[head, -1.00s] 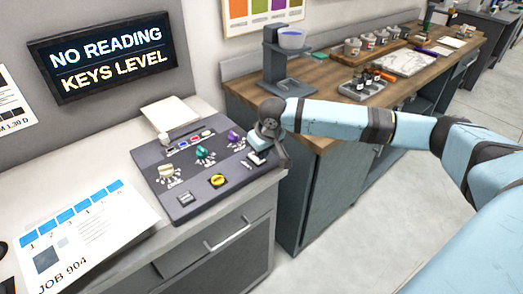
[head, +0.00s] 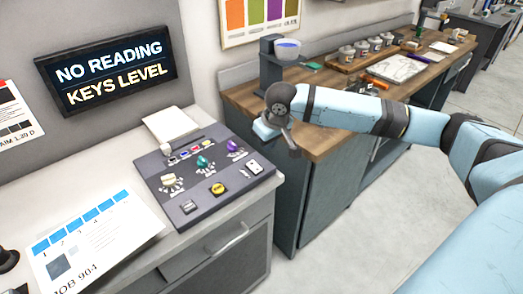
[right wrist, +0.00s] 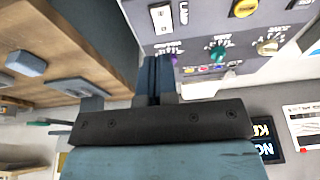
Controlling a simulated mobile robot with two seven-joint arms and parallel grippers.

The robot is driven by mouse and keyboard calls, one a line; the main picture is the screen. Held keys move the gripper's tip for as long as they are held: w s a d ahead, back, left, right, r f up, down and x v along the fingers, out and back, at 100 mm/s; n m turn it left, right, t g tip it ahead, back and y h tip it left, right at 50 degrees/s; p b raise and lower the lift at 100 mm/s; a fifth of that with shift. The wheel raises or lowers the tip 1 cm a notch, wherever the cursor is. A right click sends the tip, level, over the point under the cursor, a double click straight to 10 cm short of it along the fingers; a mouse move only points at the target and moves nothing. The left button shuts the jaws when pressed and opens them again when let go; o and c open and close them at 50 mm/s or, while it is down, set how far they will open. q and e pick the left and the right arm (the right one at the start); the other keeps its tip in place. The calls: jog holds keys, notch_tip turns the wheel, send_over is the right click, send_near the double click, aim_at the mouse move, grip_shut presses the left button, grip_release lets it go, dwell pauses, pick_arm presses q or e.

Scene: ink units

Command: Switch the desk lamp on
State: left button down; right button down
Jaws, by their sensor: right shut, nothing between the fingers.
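The control panel (head: 219,196) is a dark box on the white counter. Its white rocker switch (head: 254,167) sits at the right end; in the right wrist view this switch (right wrist: 161,18) is next to the label "LAMP". I cannot tell its position. My right gripper (head: 293,151) hangs just right of the panel's far right corner, apart from the switch. In the right wrist view its fingers (right wrist: 156,75) are together and empty, with the panel beyond them. No desk lamp can be clearly made out. My left gripper is not in view.
The panel also has a yellow button (head: 218,188), a green knob (head: 203,162), a purple knob (head: 233,146) and a cream knob (head: 169,180). A wall display (head: 108,70) reads "NO READING KEYS LEVEL". A job sheet (head: 95,240) lies left. A wooden bench (head: 322,142) stands right.

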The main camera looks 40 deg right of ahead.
jog(key=v, duration=0.3)
jog(key=shift+s, duration=0.4)
jog(key=shift+a, duration=0.1)
jog(key=s+a+f+n+t+y+p, duration=0.2)
jog(key=a+f+y, duration=0.1)
jog(key=a+f, duration=0.45)
jog(key=s+a+f+n+t+y+p, duration=0.1)
jog(key=s+a+f+y, duration=0.15)
jog(key=a+f, duration=0.5)
jog(key=s+a+f+t+h+p, duration=0.1)
jog(key=s+f+t, duration=0.1)
jog(key=s, duration=0.6)
jog(key=s+a+f+t+h+p, duration=0.1)
jog(key=s+a+f+t+p, duration=0.1)
jog(key=s+f, duration=0.3)
jog(key=s, duration=0.4)
jog(key=shift+s+f+m+t, duration=0.2)
jog(key=shift+s+m+t, duration=0.15)
jog(key=shift+m+t, duration=0.05)
